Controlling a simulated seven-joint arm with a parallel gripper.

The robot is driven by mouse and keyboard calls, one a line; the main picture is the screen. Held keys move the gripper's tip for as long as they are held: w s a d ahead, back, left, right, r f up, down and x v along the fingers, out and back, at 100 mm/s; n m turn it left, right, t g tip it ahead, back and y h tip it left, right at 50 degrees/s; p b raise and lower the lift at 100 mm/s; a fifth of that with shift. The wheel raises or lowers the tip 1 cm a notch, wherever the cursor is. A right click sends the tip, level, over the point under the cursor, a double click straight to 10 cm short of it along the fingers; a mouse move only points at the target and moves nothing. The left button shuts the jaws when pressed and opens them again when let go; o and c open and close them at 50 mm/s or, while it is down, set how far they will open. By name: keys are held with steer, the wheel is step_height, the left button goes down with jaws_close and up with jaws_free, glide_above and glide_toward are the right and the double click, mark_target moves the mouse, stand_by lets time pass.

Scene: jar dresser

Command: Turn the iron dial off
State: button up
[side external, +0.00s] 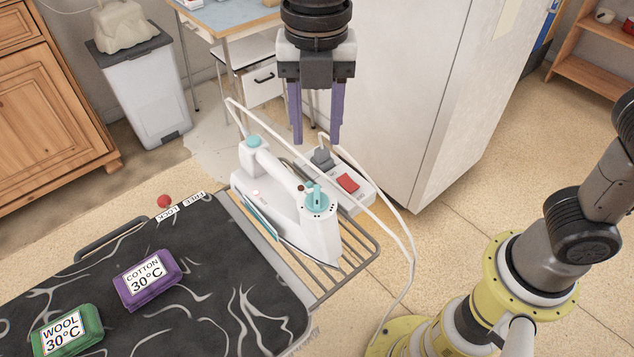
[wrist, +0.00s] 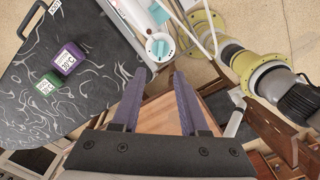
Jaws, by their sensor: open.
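The white iron (side external: 322,238) with teal parts sits on the wire rack at the end of the ironing board. Its teal dial (side external: 317,198) has a raised grip bar and sits on top of the iron's near end; the dial also shows in the wrist view (wrist: 159,47). Dial markings are too small to read. My gripper (side external: 316,140) has two purple fingers, pointing down, apart and empty. In the side view it hangs above the iron, clear of the dial. In the wrist view the dial lies just beyond the fingertips (wrist: 161,75).
A power strip (side external: 349,198) with a red switch and a plug stands beside the iron. A white cord (side external: 408,265) loops around it. The dark ironing board (side external: 215,290) holds a purple cotton block (side external: 148,282) and a green wool block (side external: 67,330). A white cabinet (side external: 415,90) stands behind.

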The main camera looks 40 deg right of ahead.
mark_target(317, 193)
step_height(317, 193, down, 12)
steer(key=shift+f, duration=0.1)
stand_by(0.5)
jaws_close()
